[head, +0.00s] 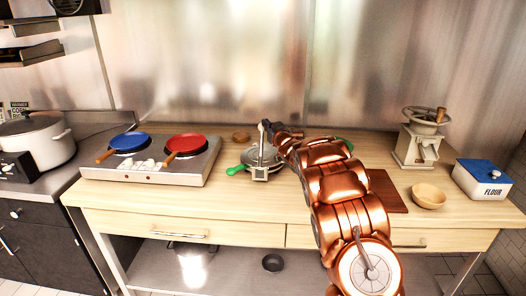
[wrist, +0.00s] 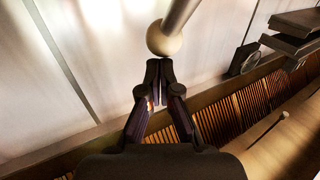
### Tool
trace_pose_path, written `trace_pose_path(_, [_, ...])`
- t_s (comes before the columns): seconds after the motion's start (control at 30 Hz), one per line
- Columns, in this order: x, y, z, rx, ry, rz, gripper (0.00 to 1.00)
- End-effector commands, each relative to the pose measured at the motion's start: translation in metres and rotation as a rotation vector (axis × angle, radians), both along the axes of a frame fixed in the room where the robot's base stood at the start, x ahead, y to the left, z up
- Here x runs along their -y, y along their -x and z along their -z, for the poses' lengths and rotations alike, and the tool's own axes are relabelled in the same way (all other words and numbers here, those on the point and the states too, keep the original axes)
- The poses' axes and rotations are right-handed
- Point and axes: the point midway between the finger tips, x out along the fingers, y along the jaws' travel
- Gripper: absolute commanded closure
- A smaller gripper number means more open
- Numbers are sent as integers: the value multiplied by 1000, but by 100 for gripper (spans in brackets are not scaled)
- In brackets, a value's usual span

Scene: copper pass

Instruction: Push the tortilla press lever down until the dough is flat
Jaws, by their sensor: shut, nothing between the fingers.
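The metal tortilla press (head: 262,154) stands on the wooden counter, left of my arm. Its lever rises from it, with the top end close to my gripper (head: 272,128). In the wrist view, the lever's grey rod (wrist: 182,14) ends in a pale round knob (wrist: 164,40). My gripper's dark fingertips (wrist: 158,70) are shut and empty just below the knob in that picture; I cannot tell whether they touch it. No dough shows between the press plates.
A hotplate with a blue pan (head: 129,141) and a red pan (head: 186,143) stands left of the press. On the right are a grinder (head: 418,145), a wooden bowl (head: 429,196) and a flour box (head: 484,182).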

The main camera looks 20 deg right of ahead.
Motion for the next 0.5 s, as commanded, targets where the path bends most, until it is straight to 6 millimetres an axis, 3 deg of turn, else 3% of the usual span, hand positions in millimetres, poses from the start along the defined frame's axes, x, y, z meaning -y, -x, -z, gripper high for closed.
trace_pose_path(0.2, [9, -19, 15, 2, -1, -2, 100])
trace_pose_path(0.5, [15, -31, 26, 3, 1, -2, 100])
